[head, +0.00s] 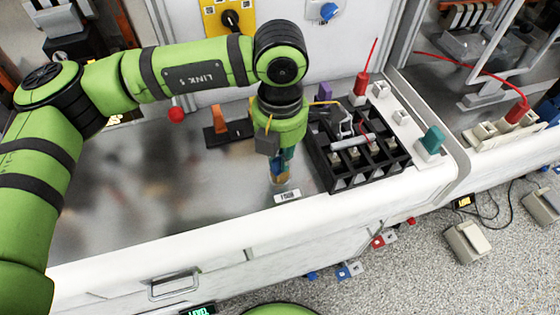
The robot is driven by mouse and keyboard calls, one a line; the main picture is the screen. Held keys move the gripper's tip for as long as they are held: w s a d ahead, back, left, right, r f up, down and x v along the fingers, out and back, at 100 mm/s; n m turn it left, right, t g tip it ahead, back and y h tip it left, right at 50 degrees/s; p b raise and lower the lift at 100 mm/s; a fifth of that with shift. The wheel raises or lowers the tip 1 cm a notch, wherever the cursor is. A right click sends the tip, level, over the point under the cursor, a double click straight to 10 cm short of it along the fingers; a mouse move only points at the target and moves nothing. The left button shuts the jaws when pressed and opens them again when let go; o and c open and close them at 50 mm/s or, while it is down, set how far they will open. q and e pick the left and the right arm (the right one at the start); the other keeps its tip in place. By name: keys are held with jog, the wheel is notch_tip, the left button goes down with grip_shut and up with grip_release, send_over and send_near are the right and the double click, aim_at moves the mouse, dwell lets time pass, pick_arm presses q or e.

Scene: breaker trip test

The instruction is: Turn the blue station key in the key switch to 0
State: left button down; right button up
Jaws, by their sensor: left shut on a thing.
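My left gripper (281,170) points straight down at the front of the steel bench, just behind a small white label plate (287,196). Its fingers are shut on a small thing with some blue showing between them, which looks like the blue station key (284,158). The fingers cover most of it. The key switch under the fingertips is mostly hidden, so I cannot tell the key's angle or which mark it points to. My right gripper is not in view.
A black compartment rack (345,180) stands close to the right of the gripper. An orange wedge-like piece on a dark base (218,134) and a red ball (176,115) are to the left. A teal block (432,140) stands at the right. The bench's left part is clear.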

pick_arm(q)
jog(key=shift+s+f+n+b, duration=0.25)
jog(key=shift+f+n+b, duration=0.1)
jog(key=shift+n+b, duration=0.15)
jog(key=shift+r+n, duration=0.15)
jog(key=shift+n, duration=0.25)
jog(key=shift+n+b, duration=0.5)
jog(key=shift+b, duration=0.2)
jog(key=shift+n, duration=0.5)
